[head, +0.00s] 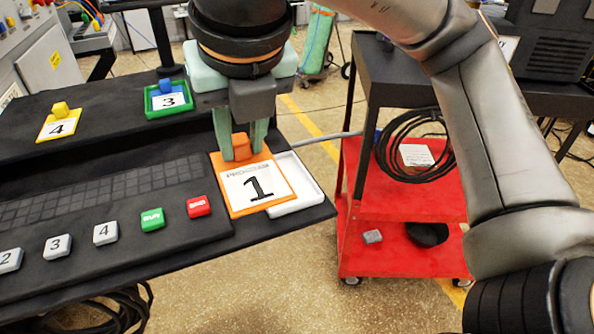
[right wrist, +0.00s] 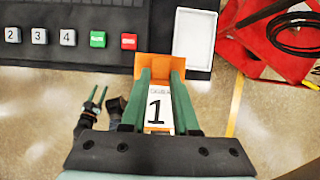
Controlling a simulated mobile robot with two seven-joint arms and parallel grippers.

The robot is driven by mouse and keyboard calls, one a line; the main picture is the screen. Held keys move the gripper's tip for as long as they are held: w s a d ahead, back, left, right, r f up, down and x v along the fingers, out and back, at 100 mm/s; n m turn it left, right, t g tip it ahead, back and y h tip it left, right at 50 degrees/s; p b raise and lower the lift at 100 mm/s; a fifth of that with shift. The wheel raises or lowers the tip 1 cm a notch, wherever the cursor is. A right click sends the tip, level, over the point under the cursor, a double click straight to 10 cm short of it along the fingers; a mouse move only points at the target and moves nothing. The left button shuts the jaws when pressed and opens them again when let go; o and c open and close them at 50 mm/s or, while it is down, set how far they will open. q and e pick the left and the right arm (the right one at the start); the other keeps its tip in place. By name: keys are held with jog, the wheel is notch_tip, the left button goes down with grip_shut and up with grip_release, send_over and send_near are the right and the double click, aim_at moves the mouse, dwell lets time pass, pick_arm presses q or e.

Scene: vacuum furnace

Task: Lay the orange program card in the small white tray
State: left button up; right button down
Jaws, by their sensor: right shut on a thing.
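The orange program card (head: 233,196), with a white label reading 1, is held up by its orange knob (head: 241,149) in my right gripper (head: 242,138). The right gripper is shut on that knob. The small white tray (head: 306,188) lies on the dark console's right end. In the head view the card covers the tray's left part.
The console has white keys (head: 57,246), a green key (head: 152,219) and a red key (head: 199,206). A red cart (head: 400,262) stands at the right.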

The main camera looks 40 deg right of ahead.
jog(key=w+d+f, duration=0.2)
jog(key=d, duration=0.1)
jog(key=w+d+f, duration=0.3)
jog(key=w+d+f+b, duration=0.1)
jog(key=w+d+f, duration=0.1)
jog(key=d+f, duration=0.1)
jog(key=shift+w, duration=0.35)
jog(key=shift+w+d+f, duration=0.35)
jog(key=shift+f, duration=0.25)
jog(key=shift+w+d+f+b, duration=0.15)
jog(key=shift+f+b, duration=0.15)
jog(key=shift+f, duration=1.45)
jog(key=shift+f, duration=0.15)
jog(key=c, duration=0.7)
grip_release()
jog(key=shift+o, duration=0.2)
